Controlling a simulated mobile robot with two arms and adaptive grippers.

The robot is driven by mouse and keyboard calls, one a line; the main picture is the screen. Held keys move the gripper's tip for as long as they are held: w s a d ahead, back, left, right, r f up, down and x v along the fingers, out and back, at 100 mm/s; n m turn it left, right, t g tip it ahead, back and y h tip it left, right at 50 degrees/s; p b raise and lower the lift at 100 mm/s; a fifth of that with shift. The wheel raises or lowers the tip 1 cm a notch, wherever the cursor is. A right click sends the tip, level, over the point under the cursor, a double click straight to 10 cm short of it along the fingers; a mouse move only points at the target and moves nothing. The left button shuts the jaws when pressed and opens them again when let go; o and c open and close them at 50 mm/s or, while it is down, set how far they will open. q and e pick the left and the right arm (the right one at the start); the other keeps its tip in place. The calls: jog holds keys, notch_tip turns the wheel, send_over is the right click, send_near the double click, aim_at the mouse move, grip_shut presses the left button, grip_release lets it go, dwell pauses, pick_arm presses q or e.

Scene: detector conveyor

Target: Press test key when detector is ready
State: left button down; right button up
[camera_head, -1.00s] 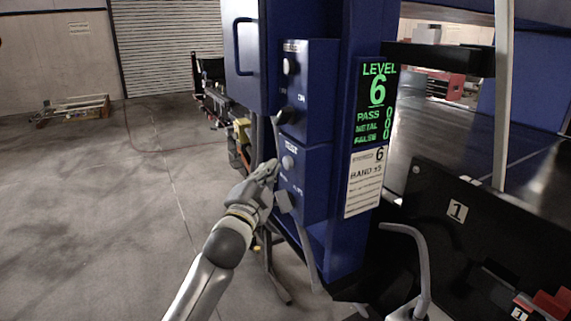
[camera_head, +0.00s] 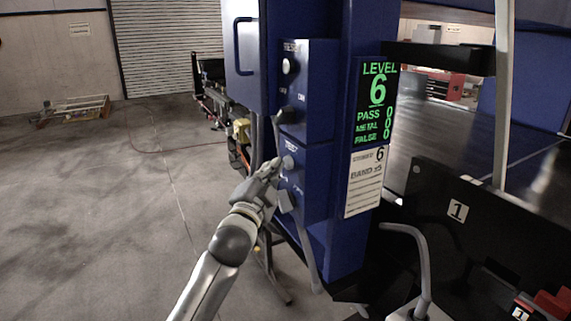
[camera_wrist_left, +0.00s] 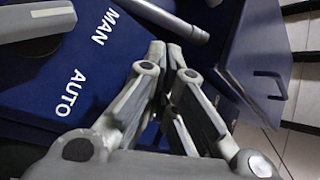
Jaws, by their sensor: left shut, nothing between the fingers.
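The blue detector cabinet (camera_head: 345,240) stands in the middle of the head view. Its display (camera_head: 375,105) shows LEVEL 6, PASS, METAL and FALSE in green, with zeros beside the lower lines. A round grey key (camera_head: 289,161) sits under a small label that seems to read TEST. My left gripper (camera_head: 276,166) is shut and empty, with its tips at the lower left of this key. I cannot tell if they touch it. The left wrist view shows the closed fingers (camera_wrist_left: 171,52) beside the blue panel (camera_wrist_left: 115,65) marked MAN and AUTO; the key is not clearly visible there.
A white card (camera_head: 366,182) hangs under the display. A dark conveyor (camera_head: 450,130) lies to the right. The floor (camera_head: 100,220) at left is mostly clear.

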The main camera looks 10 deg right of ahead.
pick_arm(q)
jog(key=shift+w+d, duration=0.2)
jog(key=shift+d, duration=0.2)
dwell(0.3)
jog(key=shift+a, duration=0.2)
jog(key=shift+s+a+p, duration=0.4)
jog(key=shift+a, duration=0.25)
jog(key=a+p, duration=0.1)
jog(key=s+a, duration=0.1)
jog(key=a, duration=0.1)
jog(key=s+a+p, duration=0.1)
jog(key=shift+a+p, duration=0.3)
jog(key=shift+p, duration=0.05)
dwell(0.5)
